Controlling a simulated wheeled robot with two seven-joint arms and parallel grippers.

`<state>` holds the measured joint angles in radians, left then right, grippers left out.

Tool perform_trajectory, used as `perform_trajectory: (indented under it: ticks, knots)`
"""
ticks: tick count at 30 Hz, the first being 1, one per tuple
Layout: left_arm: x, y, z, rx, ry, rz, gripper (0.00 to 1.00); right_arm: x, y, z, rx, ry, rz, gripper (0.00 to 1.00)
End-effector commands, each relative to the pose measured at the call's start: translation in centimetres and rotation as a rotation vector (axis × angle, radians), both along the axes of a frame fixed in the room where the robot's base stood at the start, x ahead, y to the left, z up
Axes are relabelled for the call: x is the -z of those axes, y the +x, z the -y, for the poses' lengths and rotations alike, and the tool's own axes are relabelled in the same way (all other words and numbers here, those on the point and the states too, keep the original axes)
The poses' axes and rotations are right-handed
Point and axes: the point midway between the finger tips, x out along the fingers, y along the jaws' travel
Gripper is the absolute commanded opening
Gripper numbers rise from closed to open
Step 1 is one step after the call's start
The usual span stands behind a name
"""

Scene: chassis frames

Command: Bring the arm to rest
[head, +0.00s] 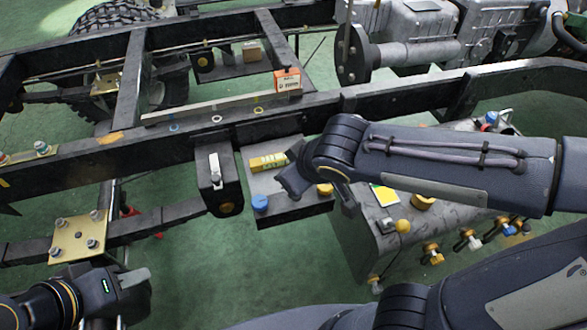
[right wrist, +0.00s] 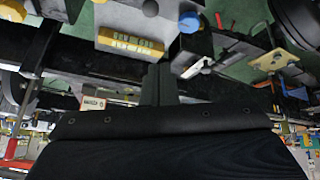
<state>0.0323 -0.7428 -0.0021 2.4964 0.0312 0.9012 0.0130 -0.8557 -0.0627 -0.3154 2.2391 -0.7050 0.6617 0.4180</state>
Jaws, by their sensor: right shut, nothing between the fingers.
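My right arm (head: 430,170) comes in from the right over the chassis frame, and its dark end hangs beside a yellow box. In the right wrist view my right gripper (right wrist: 160,86) is shut and empty, with its dark fingers together over the frame. My left gripper (head: 112,290) is at the bottom left of the head view, low beside the frame. Its fingertips are not clear, so I cannot tell whether it is open or shut.
The black chassis rail (head: 250,125) crosses the view. The yellow box (head: 268,161) and a blue cap (head: 260,203) sit on a bracket below. A grey tank (head: 368,240) is at right. Green floor is open at lower middle.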

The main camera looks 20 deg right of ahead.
Motion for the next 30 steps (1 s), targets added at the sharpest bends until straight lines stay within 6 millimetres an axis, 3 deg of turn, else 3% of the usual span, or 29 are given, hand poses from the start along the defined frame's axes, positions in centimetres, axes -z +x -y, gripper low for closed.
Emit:
perform_trajectory:
  ticks: [10, 14, 21, 30]
  knots:
    - [0.0, 0.0, 0.0, 0.000, 0.000, 0.000, 0.36, 0.0, 0.0, 0.1, 0.002, 0.002, -0.002, 0.00]
    - [0.0, 0.0, 0.0, 0.000, 0.000, 0.000, 0.36, 0.2, -0.8, 1.8, 0.054, 0.040, -0.034, 0.00]
    - [0.0, 0.0, 0.0, 0.000, 0.000, 0.000, 0.36, 0.7, -6.5, 7.9, 0.286, 0.243, -0.165, 0.00]
    - [0.0, 0.0, 0.0, 0.000, 0.000, 0.000, 0.36, 0.8, -11.7, 9.7, 0.452, 0.410, -0.210, 0.00]
